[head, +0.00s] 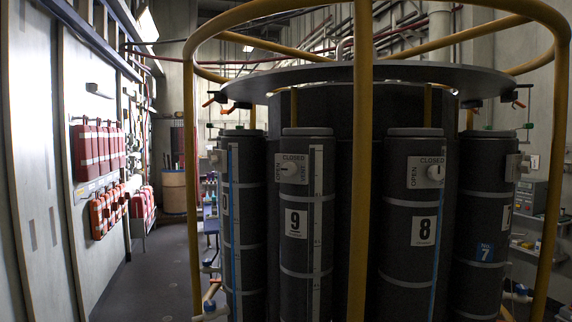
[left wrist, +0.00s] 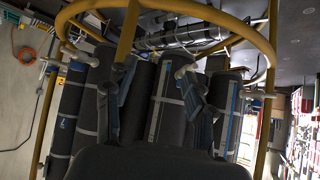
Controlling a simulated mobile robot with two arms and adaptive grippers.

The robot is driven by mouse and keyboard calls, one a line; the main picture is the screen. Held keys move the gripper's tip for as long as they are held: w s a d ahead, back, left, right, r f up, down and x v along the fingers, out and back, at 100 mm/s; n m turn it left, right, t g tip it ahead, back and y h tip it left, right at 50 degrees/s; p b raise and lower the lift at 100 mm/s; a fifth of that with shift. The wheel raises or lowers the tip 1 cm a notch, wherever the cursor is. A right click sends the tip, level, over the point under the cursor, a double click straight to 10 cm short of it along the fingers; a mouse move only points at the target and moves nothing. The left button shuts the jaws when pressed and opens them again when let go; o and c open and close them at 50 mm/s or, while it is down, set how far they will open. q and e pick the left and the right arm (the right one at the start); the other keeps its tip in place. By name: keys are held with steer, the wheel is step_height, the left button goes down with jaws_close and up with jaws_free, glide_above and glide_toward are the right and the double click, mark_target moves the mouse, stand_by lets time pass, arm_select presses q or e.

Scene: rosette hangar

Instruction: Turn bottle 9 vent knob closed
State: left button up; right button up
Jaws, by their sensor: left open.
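Bottle 9 (head: 306,255) is a dark upright cylinder with a white number label, left of the middle in the head view. Its vent plate, near the top, reads CLOSED above, OPEN at the left and VENT at the right. The pale vent knob (head: 289,169) sits on that plate and looks roughly level; its exact setting is too small to tell. My left gripper (left wrist: 155,80) shows in the left wrist view with its two fingers spread, facing the dark bottles. Nothing is seen between its fingertips. Neither gripper is in the head view.
Bottle 8 (head: 407,270) stands to the right, with a similar knob plate. A yellow upright post (head: 362,200) of the cage stands between bottles 9 and 8, in front of them. A round grey plate (head: 400,73) overhangs the bottles. Open floor (head: 150,275) lies at the left.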

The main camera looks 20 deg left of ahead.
arm_select(q)
steer(key=w+a+r+t, duration=0.1)
steer(key=w+r+t, duration=0.1)
steer(key=w+r, duration=0.45)
steer(key=w+r+t, duration=0.1)
steer(key=w+r, duration=0.2)
steer(key=r, duration=0.6)
steer(key=t+h, duration=0.1)
steer(key=t, duration=0.4)
glide_toward(287, 170)
steer(key=shift+n, duration=0.4)
steer(key=w+p, duration=0.2)
steer(key=w+d+p, duration=0.1)
steer(key=w+p, duration=0.1)
steer(key=w, duration=0.1)
steer(key=w+p, duration=0.3)
steer(key=shift+d+r, duration=0.1)
steer(key=shift+d, duration=0.2)
steer(key=shift+w+d, duration=0.1)
steer(key=shift+w, duration=0.45)
steer(key=shift+c, duration=0.4)
jaws_close()
